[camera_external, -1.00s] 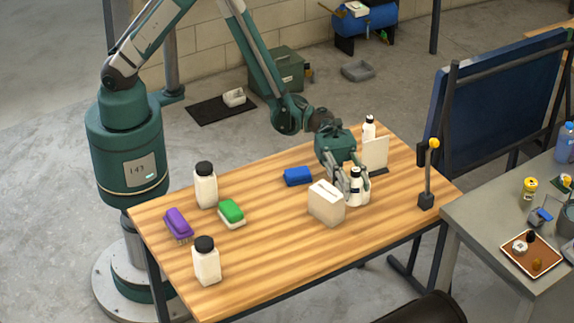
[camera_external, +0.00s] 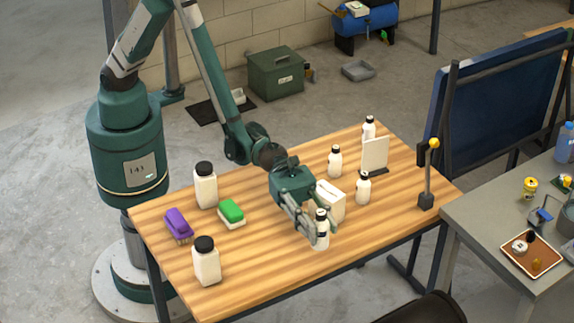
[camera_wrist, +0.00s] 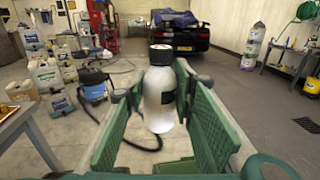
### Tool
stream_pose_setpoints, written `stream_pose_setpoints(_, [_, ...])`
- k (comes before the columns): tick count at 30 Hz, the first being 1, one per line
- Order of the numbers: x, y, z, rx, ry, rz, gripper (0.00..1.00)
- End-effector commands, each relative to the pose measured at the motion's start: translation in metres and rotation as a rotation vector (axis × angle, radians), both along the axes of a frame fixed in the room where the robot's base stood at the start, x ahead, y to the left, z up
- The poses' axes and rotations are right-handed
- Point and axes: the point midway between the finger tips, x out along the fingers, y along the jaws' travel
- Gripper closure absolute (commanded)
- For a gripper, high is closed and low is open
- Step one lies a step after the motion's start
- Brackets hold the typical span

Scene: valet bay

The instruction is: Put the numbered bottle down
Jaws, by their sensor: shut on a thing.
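My gripper (camera_external: 318,230) is shut on a small white bottle with a black cap (camera_external: 321,236), near the front edge of the wooden table (camera_external: 270,275). The bottle is upright; I cannot tell whether its base touches the wood. In the wrist view the held bottle (camera_wrist: 160,95) is between the two green finger pads and shows a dark patch on its side, with no number legible. Other small white bottles stand behind: one (camera_external: 335,162) left of the white board, one (camera_external: 363,189) in front of it, and one (camera_external: 368,127) behind it.
A pale box (camera_external: 331,203) stands just behind my gripper. The white board (camera_external: 375,153) and a yellow-knobbed lever (camera_external: 428,175) are at right. The front right tabletop is clear.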

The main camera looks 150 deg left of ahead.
Motion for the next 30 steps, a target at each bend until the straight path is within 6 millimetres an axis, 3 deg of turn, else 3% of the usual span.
stream_pose_setpoints(1, [0.003, -0.014, 0.001, 0.0, 0.0, 0.003, 0.9])
stream_pose_setpoints(9, [0.016, -0.067, 0.007, 0.0, -0.001, 0.043, 0.9])
stream_pose_setpoints(21, [0.022, -0.144, 0.015, 0.0, -0.002, 0.102, 0.9])
stream_pose_setpoints(30, [0.02, -0.177, 0.018, 0.001, -0.003, 0.13, 0.9])
